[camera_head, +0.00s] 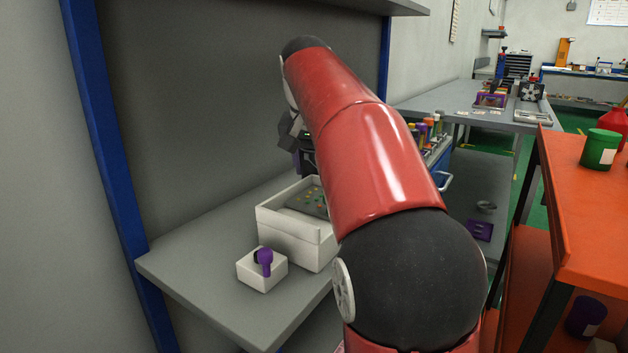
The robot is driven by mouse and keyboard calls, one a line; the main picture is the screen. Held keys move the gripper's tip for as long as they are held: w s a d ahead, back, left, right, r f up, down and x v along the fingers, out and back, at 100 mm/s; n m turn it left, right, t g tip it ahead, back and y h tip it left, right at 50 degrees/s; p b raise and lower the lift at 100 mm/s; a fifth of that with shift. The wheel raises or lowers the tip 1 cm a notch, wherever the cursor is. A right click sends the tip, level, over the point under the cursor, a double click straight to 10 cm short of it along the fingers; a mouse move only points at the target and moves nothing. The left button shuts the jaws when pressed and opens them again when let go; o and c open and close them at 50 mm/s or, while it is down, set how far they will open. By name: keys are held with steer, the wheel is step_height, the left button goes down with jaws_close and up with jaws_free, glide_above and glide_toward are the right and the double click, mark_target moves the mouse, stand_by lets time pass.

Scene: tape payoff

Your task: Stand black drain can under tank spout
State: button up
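I cannot make out a black drain can or a tank spout for certain. A dark, purplish can (585,316) with a pale label sits low under the orange table at the far right. Part of a red container (614,121) shows at the right edge; I see no spout on it. My red arm fills the middle of the view. Dark parts of my wrist or gripper (303,152) show behind it, above the white bin; the fingertips are hidden, so I cannot tell what they hold.
The grey shelf (190,268) bears a white bin (290,232) with a dotted dark panel and a small white box (262,275) with a purple item. A green can (600,149) stands on the orange table (580,220). A grey workbench (440,105) stands behind.

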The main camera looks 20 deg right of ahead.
step_height(320, 180, down, 2)
steer(key=shift+w+a+f, duration=0.1)
steer(key=shift+w+f, duration=0.05)
steer(key=shift+f, duration=0.25)
steer(key=shift+f+b, duration=0.1)
steer(key=shift+b, duration=0.2)
steer(key=shift+f, duration=0.1)
steer(key=o, duration=1)
steer(key=shift+c, duration=0.2)
